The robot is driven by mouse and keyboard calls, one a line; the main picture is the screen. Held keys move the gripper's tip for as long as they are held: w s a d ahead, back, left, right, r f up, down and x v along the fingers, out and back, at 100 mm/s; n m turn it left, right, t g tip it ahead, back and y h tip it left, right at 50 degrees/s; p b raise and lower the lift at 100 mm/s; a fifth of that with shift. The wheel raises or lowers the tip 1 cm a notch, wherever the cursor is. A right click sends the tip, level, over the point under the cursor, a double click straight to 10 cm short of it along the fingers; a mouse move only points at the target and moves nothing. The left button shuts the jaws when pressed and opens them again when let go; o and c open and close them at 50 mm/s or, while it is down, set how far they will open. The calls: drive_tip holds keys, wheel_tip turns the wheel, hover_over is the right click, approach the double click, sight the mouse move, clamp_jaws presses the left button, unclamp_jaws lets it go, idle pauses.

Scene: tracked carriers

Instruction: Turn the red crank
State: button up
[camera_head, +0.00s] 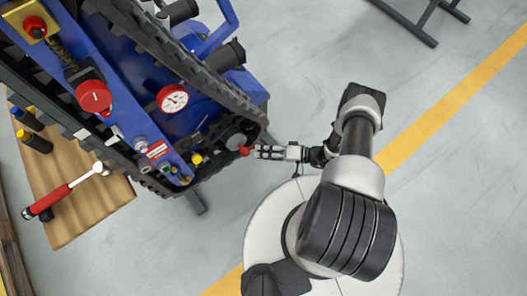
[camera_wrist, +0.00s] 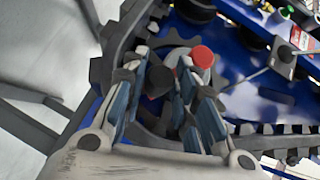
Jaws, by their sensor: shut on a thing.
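The red crank (camera_head: 245,151) sits at the lower right end of the blue tracked carrier (camera_head: 212,62), by the dark track wheel. My gripper (camera_head: 258,152) reaches it from the right and is shut on it. In the wrist view, the crank's round red end (camera_wrist: 203,56) shows just beyond the right finger of my gripper (camera_wrist: 172,82), in front of a toothed dark wheel. The fingers hide most of the crank's handle and arm, so its exact angle is hard to tell.
Dark rubber track (camera_head: 165,58) runs close around the crank. A red gauge (camera_head: 172,98) and several fittings sit on the carrier. A wooden bench (camera_head: 75,205) with a red-handled tool (camera_head: 65,192) stands at left. The floor at right is mostly clear, with a yellow line (camera_head: 450,105).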

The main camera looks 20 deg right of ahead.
drive_tip(key=shift+f, duration=0.15)
clamp_jaws()
drive_tip(key=shift+a+f+m+y, duration=0.15)
drive_tip(key=shift+f+m+y, duration=0.25)
drive_tip(key=shift+s+a+f+m+t+y, duration=0.15)
drive_tip(key=shift+a+f+m+t+y, duration=0.2)
drive_tip(key=shift+m+y, duration=0.3)
drive_tip(key=o, duration=0.9)
unclamp_jaws()
drive_tip(key=shift+o, duration=0.2)
drive_tip(key=shift+r, duration=0.1)
drive_tip(key=v, duration=0.7)
drive_tip(key=shift+d, duration=0.2)
drive_tip(key=shift+s, duration=0.15)
